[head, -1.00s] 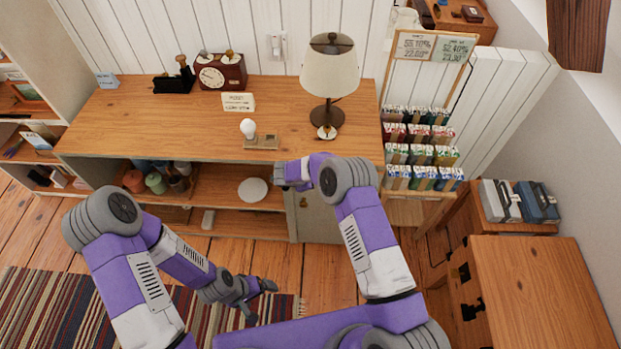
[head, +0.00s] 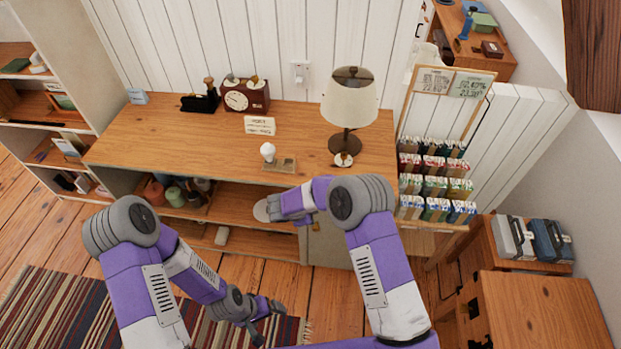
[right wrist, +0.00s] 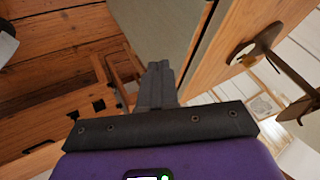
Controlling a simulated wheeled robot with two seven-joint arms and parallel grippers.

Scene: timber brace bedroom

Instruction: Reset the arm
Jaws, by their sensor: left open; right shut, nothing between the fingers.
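My left arm comes down at the left of the head view, and its gripper (head: 267,322) is open and empty above the floor by the striped rug. My right arm is bent in front of the wooden cabinet (head: 150,135). Its wrist (head: 290,203) shows near the cabinet's front edge in the head view, with the fingers hard to make out there. In the right wrist view the right gripper (right wrist: 157,85) has its two dark fingers together with nothing between them.
On the cabinet stand a lamp (head: 350,105), a clock (head: 245,97), a light bulb on a base (head: 268,152) and a card (head: 260,125). A packet rack (head: 435,180) stands right of it. A wooden table (head: 545,310) is at lower right. A striped rug (head: 60,310) lies left.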

